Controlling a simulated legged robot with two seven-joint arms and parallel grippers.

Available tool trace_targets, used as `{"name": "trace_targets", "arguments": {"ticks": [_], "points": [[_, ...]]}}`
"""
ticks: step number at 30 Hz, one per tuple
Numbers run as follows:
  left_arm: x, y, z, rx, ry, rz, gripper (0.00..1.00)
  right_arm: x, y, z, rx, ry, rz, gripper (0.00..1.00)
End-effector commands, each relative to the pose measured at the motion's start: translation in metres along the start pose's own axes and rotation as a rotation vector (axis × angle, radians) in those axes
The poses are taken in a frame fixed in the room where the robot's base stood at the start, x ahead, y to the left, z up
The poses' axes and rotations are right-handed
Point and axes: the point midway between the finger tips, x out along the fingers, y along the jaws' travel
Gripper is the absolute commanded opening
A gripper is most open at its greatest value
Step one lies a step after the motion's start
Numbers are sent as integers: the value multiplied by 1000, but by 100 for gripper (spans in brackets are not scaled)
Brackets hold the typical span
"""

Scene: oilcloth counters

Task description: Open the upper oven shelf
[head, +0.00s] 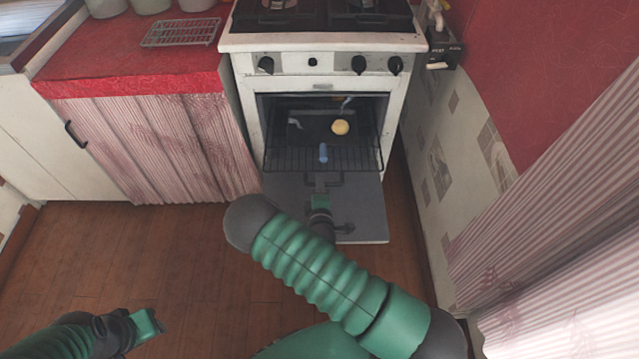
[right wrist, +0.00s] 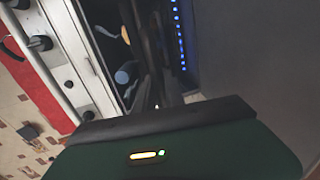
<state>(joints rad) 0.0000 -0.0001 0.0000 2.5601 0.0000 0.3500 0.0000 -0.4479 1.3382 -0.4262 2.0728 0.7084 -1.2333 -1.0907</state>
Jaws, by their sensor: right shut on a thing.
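The white oven (head: 250,75) has its door (head: 365,215) folded down and open. A black wire shelf (head: 355,160) sits in the oven cavity, its front edge reaching out over the door. A small blue cylinder (head: 323,152) is at the middle of this shelf; it also shows in the right wrist view (right wrist: 124,74). My right gripper (head: 322,180) is at the shelf's front edge and shut on it; my arm partly hides the door. My left gripper (head: 150,322) is low at the left, away from the oven, and its jaws are unclear.
A round yellow item (head: 341,127) lies inside the oven. A red counter (head: 120,65) with a wire rack (head: 180,32) and a striped curtain (head: 150,145) stands left. A patterned wall (head: 440,150) is close on the right. The wooden floor (head: 150,250) is clear.

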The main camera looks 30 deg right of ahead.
Motion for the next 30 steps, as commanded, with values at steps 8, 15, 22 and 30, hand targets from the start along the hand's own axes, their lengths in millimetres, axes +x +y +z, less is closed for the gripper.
{"name": "trace_targets", "arguments": {"ticks": [8,15,22,30], "points": [[0,0,0,0,0,0,36,-1,-2,5,-5,-11,-6,0],[0,0,0,0,0,0,36,-1,-2,4,-5,-9,-5,26],[0,0,0,0,0,0,36,-1,0,1,-4,-5,-1,36],[-2,0,0,0,0,0,36,0,3,1,-3,-3,1,36]]}}
